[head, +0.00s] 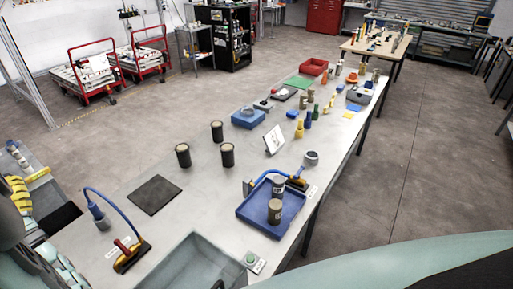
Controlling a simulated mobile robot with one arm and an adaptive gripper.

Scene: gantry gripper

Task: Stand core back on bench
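Three dark upright cylinders with pale tops, which may be cores, stand on the grey bench (330,150): a back one (217,132), a left one (183,156) and a right one (228,155). Two grey-brown cylinders, also possible cores, stand in a blue tray (249,219): a rear one (278,187) and a front one (275,212). I cannot tell which one the task means. No core is seen lying over. My gripper is not in view.
A dark square mat (155,195) lies left of the cylinders. Bare bench surrounds the dark cylinders.

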